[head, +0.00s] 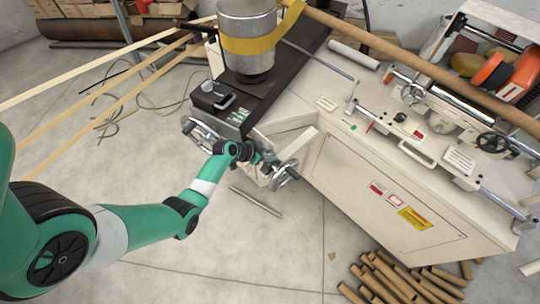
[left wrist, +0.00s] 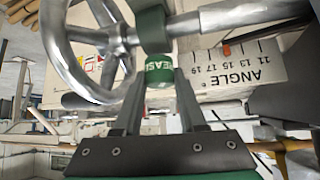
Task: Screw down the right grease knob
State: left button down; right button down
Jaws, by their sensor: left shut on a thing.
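My left gripper (head: 262,161) is at the front end of the machine, close to a handwheel. In the left wrist view its two fingers (left wrist: 158,72) are shut on the green grease knob (left wrist: 160,92), whose white lettering is partly hidden. A green upright piece (left wrist: 152,28) shows just above the knob, by the metal shaft. In the head view the knob is too small and covered to make out. My right gripper is not in view.
A metal handwheel (left wrist: 62,45) stands close left of the fingers and also shows in the head view (head: 284,176). An angle scale (left wrist: 240,62) is to the right. A second handwheel (head: 200,132) is farther left. Cardboard tubes (head: 395,280) lie on the floor.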

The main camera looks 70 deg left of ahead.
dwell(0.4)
pick_arm(q)
jog(key=shift+c, duration=2.3)
grip_release()
